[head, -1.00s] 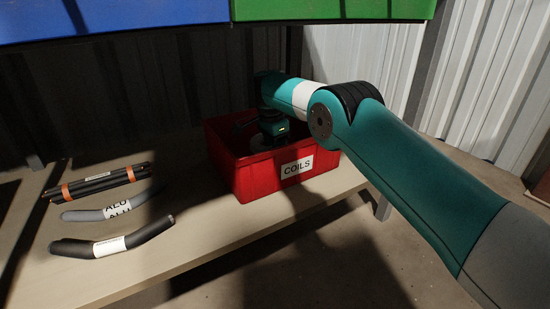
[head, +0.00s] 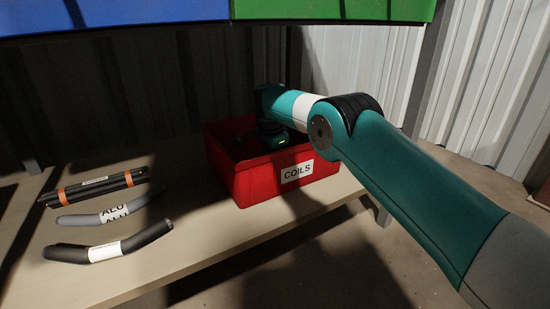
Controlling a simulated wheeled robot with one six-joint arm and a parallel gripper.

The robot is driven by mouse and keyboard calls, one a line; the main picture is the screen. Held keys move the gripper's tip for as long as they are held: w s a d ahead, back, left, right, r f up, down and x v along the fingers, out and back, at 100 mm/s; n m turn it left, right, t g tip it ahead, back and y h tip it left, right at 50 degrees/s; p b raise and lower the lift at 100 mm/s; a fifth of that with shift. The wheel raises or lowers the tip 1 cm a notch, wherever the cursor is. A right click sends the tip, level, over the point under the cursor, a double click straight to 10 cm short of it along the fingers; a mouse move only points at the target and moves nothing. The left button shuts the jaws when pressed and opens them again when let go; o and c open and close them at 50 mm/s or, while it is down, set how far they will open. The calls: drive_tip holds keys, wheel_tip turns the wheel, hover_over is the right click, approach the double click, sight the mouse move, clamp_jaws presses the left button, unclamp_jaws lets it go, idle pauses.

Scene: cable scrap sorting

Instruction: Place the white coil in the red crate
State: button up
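The red crate (head: 247,185) stands on the bench and bears a white label reading COILS. My gripper (head: 271,137) is at the crate's opening, its lower end inside behind the front wall. Its fingers are hidden by the crate wall and my arm, so whether they are open or shut does not show. I cannot make out the white coil now; the inside of the crate is mostly hidden and dark.
On the bench to the left lie a black bundle with orange bands (head: 94,188), a grey cable piece marked ALU (head: 75,220) and a black cable piece with a white label (head: 68,253). A blue bin (head: 110,18) and a green bin (head: 335,9) hang above. The bench front is clear.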

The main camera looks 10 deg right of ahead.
wheel_tip(320, 180, up, 9)
drive_tip(key=p, duration=0.7)
drive_tip(key=shift+s+a, duration=0.15)
drive_tip(key=shift+a, duration=0.3)
drive_tip(key=shift+f, duration=0.15)
